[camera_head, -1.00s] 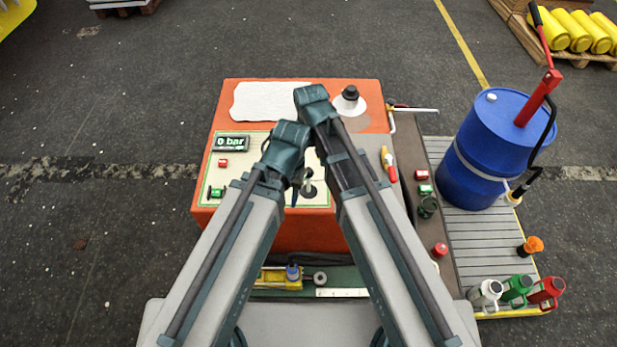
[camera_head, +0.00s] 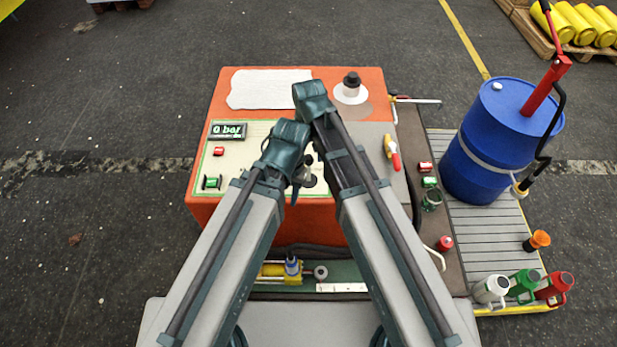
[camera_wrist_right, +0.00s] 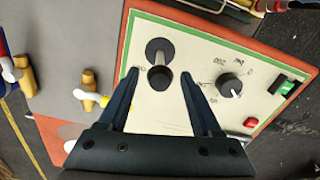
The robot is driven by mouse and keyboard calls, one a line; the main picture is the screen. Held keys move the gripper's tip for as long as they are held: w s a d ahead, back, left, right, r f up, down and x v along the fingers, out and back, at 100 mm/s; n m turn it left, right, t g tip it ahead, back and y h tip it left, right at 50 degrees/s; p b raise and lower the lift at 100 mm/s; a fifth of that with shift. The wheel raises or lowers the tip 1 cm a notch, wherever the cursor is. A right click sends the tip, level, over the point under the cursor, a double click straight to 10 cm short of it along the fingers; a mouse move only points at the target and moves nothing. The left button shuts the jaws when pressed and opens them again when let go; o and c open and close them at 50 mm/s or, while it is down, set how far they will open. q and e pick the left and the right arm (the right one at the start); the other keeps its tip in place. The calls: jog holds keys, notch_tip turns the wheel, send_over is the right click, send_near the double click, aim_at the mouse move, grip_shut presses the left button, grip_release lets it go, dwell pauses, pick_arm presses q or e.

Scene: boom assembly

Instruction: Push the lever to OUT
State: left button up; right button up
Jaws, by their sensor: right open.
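The lever (camera_wrist_right: 160,78) shows in the right wrist view as a black knob on a short pale shaft. The shaft comes from a round black base (camera_wrist_right: 158,46) on the cream control panel (camera_wrist_right: 205,55). My right gripper (camera_wrist_right: 160,80) is open, with one finger on each side of the knob and a visible gap on both sides. Lettering beside the left finger is partly covered and cannot be read fully. In the head view my arms cover much of the panel (camera_head: 258,184) around the lever. My left gripper cannot be made out.
A black dial (camera_wrist_right: 229,86), a green rocker (camera_wrist_right: 285,84) and a red button (camera_wrist_right: 251,122) share the panel. In the head view a display (camera_head: 228,131) reads 0 bar. A blue drum (camera_head: 490,155) stands at right.

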aim_at(308, 180)
notch_tip(308, 180, down, 8)
jog(key=b, duration=0.6)
jog(key=shift+r, duration=0.25)
jog(key=shift+r, duration=0.1)
grip_shut()
dwell(0.8)
